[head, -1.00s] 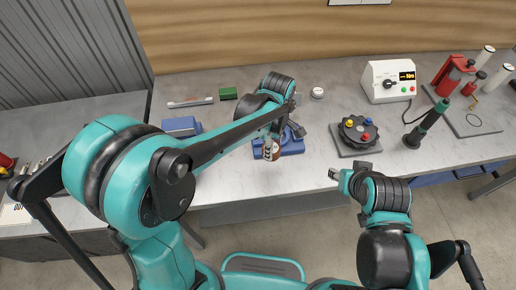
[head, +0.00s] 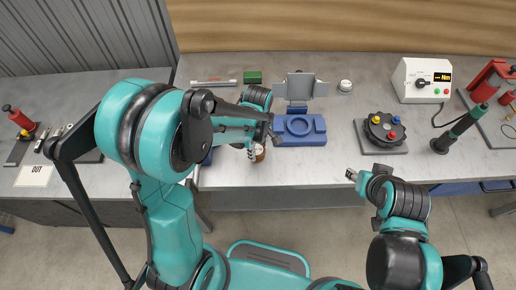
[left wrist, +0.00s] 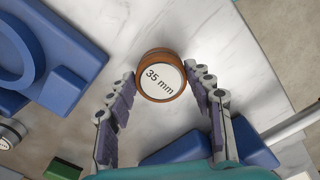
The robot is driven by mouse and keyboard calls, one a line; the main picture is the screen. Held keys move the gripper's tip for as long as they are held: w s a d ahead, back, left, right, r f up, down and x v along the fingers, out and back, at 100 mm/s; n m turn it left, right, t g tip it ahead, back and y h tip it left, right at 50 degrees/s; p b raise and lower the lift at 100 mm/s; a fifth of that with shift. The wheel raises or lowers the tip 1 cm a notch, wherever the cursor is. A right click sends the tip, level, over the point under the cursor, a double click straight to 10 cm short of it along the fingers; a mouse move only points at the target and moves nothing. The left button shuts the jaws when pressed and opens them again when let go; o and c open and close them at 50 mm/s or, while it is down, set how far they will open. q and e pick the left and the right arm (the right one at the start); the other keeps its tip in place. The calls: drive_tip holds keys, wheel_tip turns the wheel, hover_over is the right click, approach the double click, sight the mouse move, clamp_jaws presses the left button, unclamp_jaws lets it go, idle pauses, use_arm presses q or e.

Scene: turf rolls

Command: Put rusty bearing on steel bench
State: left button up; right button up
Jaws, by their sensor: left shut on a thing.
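The rusty bearing (head: 259,154) is a short brown cylinder; its pale top reads "35 mm" in the left wrist view (left wrist: 160,78). My left gripper (left wrist: 163,76) is shut on it, one finger on each side. In the head view the left gripper (head: 257,146) holds it over the front part of the pale main bench (head: 310,172). A darker grey, steel-looking bench (head: 75,100) stands at the left, partly hidden by my left arm. My right gripper (head: 352,175) is at the main bench's front edge, too small to judge its jaws.
A blue fixture (head: 315,138) with a round recess and a grey plate stand (head: 298,84) are right of the held bearing. A dark turret with coloured knobs (head: 384,126) is farther right. The left bench bears an "OUT" card (head: 34,176) and a red-handled tool (head: 18,118).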

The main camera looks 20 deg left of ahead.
use_arm(q)
drive_tip(key=shift+s, duration=0.1)
drive_tip(key=o, duration=1)
drive_tip(key=shift+f, duration=0.15)
drive_tip(key=o, duration=0.4)
